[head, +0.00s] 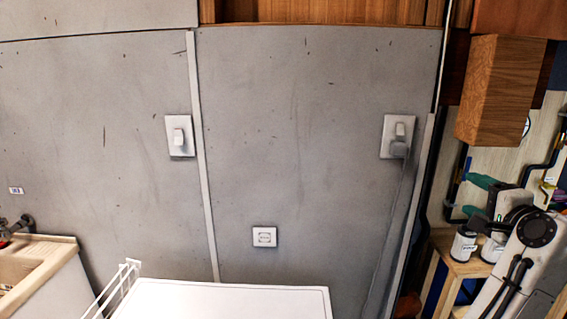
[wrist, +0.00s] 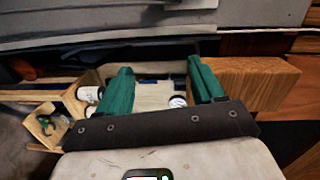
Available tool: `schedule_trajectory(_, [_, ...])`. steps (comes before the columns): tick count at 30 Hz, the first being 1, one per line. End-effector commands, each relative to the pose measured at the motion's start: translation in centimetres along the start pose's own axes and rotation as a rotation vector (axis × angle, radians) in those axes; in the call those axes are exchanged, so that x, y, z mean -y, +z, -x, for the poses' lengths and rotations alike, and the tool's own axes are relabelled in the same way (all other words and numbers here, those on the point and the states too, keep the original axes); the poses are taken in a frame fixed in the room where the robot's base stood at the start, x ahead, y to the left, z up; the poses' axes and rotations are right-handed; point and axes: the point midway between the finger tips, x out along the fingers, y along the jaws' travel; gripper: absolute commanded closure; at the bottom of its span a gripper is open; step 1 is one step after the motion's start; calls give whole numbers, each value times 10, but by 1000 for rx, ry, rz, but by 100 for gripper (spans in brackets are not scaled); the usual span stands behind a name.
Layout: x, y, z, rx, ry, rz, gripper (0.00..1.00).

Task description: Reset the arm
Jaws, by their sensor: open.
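My gripper (head: 472,196) is at the right of the head view, with its two green fingers pointing left. My white arm (head: 520,270) comes up from the lower right corner. In the wrist view my gripper (wrist: 161,70) shows its fingers spread wide, with nothing between them touching either one. A shelf area and a small round object show beyond the gap.
A wooden box (head: 500,92) hangs above my gripper and shows close by the right finger in the wrist view (wrist: 250,88). White cans (head: 464,245) stand on a wooden shelf below. A white appliance (head: 225,298) and sink (head: 25,262) stand left.

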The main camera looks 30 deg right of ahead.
Motion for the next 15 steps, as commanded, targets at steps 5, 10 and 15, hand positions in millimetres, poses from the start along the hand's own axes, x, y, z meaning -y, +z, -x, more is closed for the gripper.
schedule_trajectory(5, [-26,24,-2,50,79,113,33])
schedule_trajectory(10, [-62,56,-2,128,180,269,33])
schedule_trajectory(15, [-118,101,9,259,314,487,33])
